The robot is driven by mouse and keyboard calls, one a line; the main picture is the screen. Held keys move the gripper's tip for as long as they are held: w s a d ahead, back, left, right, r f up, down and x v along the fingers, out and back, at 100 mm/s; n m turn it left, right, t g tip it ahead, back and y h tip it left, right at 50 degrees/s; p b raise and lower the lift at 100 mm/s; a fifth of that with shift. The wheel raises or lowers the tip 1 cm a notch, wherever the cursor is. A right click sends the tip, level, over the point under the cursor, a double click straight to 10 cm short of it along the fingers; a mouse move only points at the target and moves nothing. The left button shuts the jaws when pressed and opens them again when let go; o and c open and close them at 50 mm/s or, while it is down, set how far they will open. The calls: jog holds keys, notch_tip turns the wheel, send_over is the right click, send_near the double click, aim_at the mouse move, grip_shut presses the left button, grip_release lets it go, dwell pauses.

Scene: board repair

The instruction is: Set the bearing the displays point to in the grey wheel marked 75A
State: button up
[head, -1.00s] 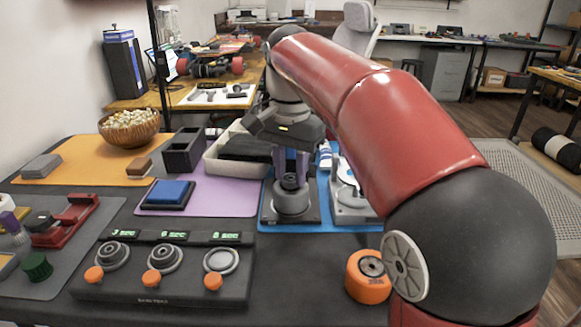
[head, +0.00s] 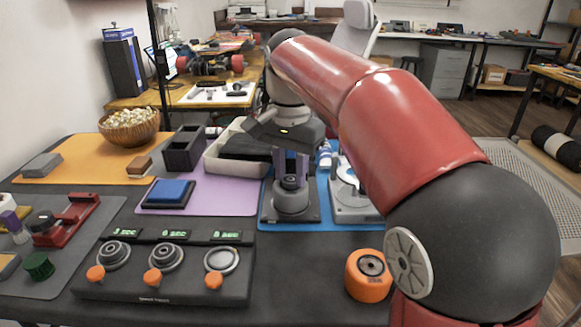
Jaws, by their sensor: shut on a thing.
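The grey wheel (head: 293,203) sits on a dark plate on the blue mat. Its 75A mark cannot be read. My gripper (head: 291,178) points down over its middle, shut on a dark ring-shaped bearing (head: 291,182). The bearing is at the wheel's top; I cannot tell how deep it sits. The black tester (head: 160,292) in front has three small green displays (head: 173,235), too blurred to read surely. Bearings sit on its left (head: 113,255) and middle (head: 165,257) posts. Its right round seat (head: 221,260) holds no bearing.
An orange wheel (head: 369,277) stands right of the tester, near my arm. A white-and-grey device (head: 352,205) is close right of the grey wheel. A blue pad (head: 170,193), a pale bin (head: 222,163) and a red tool (head: 70,220) lie to the left.

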jog(key=shift+f, duration=0.1)
dwell(0.6)
jog(key=o, duration=1.2)
jog(key=shift+r+p, duration=0.35)
jog(key=shift+r, duration=3.15)
